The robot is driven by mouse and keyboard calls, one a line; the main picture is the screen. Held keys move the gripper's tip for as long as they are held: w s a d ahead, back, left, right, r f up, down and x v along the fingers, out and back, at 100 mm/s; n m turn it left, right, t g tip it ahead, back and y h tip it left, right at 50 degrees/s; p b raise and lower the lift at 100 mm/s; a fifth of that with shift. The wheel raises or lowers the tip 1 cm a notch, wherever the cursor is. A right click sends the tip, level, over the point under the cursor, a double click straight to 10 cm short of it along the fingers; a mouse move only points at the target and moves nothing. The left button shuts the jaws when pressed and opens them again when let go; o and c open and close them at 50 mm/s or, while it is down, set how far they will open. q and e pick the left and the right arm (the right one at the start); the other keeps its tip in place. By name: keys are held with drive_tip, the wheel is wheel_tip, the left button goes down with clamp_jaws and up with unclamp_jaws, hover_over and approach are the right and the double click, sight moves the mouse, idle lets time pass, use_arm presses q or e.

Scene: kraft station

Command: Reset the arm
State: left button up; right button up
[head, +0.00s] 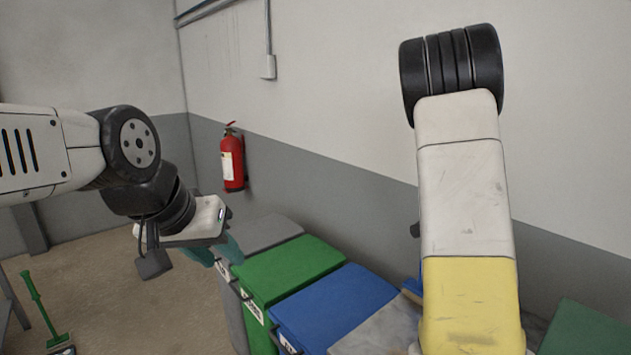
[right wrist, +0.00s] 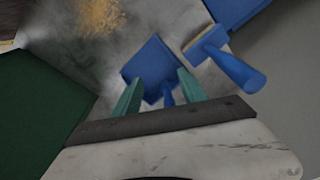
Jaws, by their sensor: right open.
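My left arm comes in from the left in the head view. Its gripper (head: 220,256) hangs over the row of bins, with its teal fingers apart and nothing seen between them. My right arm stands upright at the right of the head view, and its gripper is not seen there. In the right wrist view my right gripper (right wrist: 158,90) is open. A blue dustpan (right wrist: 150,62) shows beyond and between its fingers, on a grey surface. A blue brush (right wrist: 234,68) with pale bristles lies to the right of the dustpan. I cannot tell the gap between fingers and dustpan.
A grey bin (head: 265,234), a green bin (head: 295,268) and a blue bin (head: 335,305) stand along the wall. A darker green bin (head: 590,330) is at the lower right. A red fire extinguisher (head: 232,160) hangs on the wall. A green-handled broom (head: 38,305) stands at the lower left.

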drive_tip(key=s+a+r+n+t+y, duration=0.3)
drive_tip(key=s+a+r+n+t, duration=0.2)
drive_tip(key=s+a+r+n, duration=1.2)
wheel_tip(320, 180, up, 4)
drive_tip(key=shift+s+a+r+t+y, duration=0.1)
drive_tip(key=shift+s+a+t+y, duration=0.25)
drive_tip(key=shift+a, duration=0.8)
